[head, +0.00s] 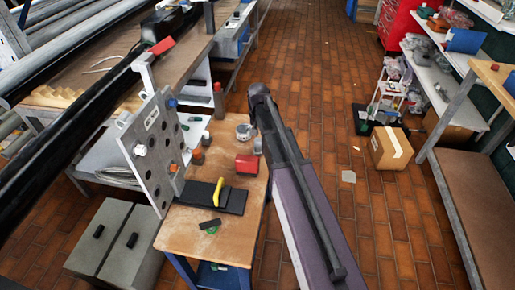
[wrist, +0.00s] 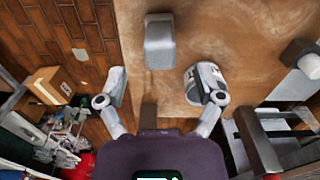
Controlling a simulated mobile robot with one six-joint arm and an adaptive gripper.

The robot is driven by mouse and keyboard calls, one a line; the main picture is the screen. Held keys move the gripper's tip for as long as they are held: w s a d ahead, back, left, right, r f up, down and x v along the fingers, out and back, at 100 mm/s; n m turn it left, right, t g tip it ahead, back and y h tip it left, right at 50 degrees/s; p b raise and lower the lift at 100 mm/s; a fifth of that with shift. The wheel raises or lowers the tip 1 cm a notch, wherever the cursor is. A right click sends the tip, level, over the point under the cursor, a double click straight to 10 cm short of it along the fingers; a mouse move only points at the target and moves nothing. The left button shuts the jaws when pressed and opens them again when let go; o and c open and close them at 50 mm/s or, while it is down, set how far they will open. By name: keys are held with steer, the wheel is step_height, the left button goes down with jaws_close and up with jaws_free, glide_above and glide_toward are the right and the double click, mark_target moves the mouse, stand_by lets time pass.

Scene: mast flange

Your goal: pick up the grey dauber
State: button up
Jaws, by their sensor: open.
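The grey block-shaped thing, which I take to be the grey dauber (wrist: 160,42), lies on the wooden bench top ahead of my gripper (wrist: 160,99) in the wrist view. Its grey side shows small beside my arm in the head view (head: 257,146). My gripper is open, with one finger on each side and neither touching the block. A round tin (wrist: 203,84) stands close to the right finger; I cannot tell whether they touch. A narrow brown patch shows between the fingers, unclear what it is. In the head view my arm hides the fingertips.
A red box (head: 247,164) lies near the dauber on the bench (head: 190,236). A grey drilled plate (head: 150,152) stands at the bench's left side. A yellow-handled tool (head: 218,190) lies on a black pad (head: 199,195). A cardboard box (head: 390,149) sits on the floor to the right.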

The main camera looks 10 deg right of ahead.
mark_target(258, 139)
steer(key=shift+f, duration=0.15)
steer(key=shift+f+b, duration=2.5)
steer(key=shift+b, duration=0.1)
jaws_close()
